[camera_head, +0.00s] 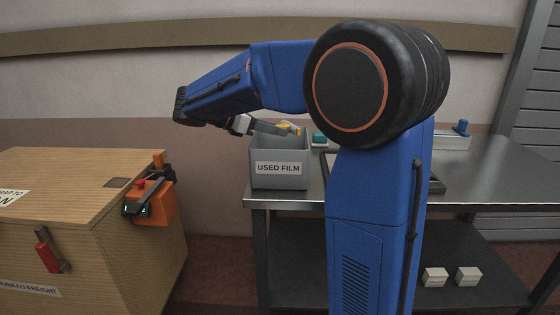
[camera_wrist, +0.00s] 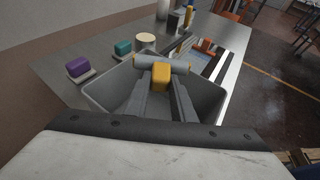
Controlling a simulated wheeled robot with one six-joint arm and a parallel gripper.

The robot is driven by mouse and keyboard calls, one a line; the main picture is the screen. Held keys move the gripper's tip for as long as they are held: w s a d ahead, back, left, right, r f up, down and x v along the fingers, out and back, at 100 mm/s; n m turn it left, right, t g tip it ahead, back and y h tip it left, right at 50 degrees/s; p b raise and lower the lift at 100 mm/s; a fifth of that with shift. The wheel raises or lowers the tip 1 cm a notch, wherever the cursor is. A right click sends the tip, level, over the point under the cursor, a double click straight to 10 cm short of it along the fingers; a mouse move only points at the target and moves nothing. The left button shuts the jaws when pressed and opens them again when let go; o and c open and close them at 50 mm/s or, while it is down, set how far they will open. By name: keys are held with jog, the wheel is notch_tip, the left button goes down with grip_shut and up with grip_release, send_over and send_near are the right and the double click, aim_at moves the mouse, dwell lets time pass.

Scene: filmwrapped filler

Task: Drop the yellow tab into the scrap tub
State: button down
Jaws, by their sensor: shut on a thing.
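The yellow tab (camera_wrist: 161,76) is between the fingertips of my gripper (camera_wrist: 161,84) in the wrist view. A pale grey roll-like piece (camera_wrist: 176,66) lies across its far end; I cannot tell if they are joined. In the head view my gripper (camera_head: 284,129) reaches over the rim of the grey tub (camera_head: 278,181) labelled USED FILM, with the yellow tab (camera_head: 283,126) at its tips. The tub (camera_wrist: 101,92) also shows below the fingers in the wrist view. The tub floor is mostly hidden by the fingers.
The tub stands at the left end of a metal table (camera_head: 480,170). A wooden crate (camera_head: 80,180) with an orange device (camera_head: 151,200) stands left, across a gap.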

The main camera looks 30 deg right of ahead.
jog(key=shift+f, duration=0.45)
jog(key=c, duration=1.4)
grip_release()
jog(key=shift+c, duration=0.2)
jog(key=shift+a, duration=0.15)
jog(key=s+v, duration=0.1)
jog(key=v, duration=1.6)
jog(key=shift+w, duration=0.45)
jog(key=shift+a, duration=0.2)
